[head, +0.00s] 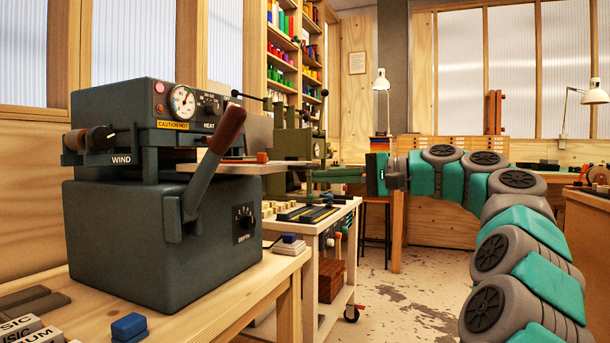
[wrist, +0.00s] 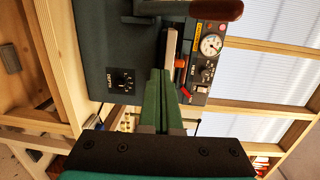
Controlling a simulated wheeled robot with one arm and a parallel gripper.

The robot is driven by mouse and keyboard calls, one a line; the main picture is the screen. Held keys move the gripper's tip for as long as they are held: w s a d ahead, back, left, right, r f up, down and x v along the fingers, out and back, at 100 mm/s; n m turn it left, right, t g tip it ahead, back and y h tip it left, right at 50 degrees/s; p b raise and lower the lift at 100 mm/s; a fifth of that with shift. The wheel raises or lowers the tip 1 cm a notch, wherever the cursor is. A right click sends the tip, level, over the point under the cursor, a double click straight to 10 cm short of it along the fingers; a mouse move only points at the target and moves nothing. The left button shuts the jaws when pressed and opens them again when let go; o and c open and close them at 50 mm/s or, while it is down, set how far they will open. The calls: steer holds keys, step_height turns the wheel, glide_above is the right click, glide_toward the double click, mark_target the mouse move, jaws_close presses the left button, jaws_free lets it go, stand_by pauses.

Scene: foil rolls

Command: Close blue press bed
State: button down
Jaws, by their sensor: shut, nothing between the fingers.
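The blue press (head: 150,235) is a dark blue-grey machine on the wooden bench at left, with a gauge and a wooden-handled lever (head: 207,165). Its bed (head: 265,168) is a flat grey plate sticking out to the right below the heated head, with a small orange-red block on top. My gripper (head: 316,176) is to the right of the bed, its green fingers together and empty, pointing left. In the wrist view the fingertips (wrist: 160,72) appear close to the bed's edge (wrist: 170,48); I cannot tell whether they touch.
An olive-green press (head: 292,148) stands behind on a wheeled cart (head: 335,222) with blocks on it. A blue pad (head: 129,326) and type blocks (head: 25,330) lie on the near bench. Open floor (head: 395,300) lies between the cart and my arm.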

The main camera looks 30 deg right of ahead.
steer(key=t, duration=0.2)
glide_toward(279, 167)
steer(key=shift+m+h, duration=0.4)
steer(key=x, duration=0.3)
steer(key=b+x, duration=0.1)
steer(key=x, duration=0.2)
steer(key=shift+w+a+r, duration=0.2)
steer(key=shift+a, duration=0.2)
steer(key=p+x, duration=0.2)
steer(key=x, duration=0.4)
steer(key=p+x, duration=0.2)
steer(key=x, duration=0.4)
steer(key=p+x, duration=0.2)
steer(key=x, duration=0.4)
steer(key=shift+w+a+f, duration=0.1)
steer(key=shift+a+f, duration=0.1)
steer(key=shift+f, duration=0.05)
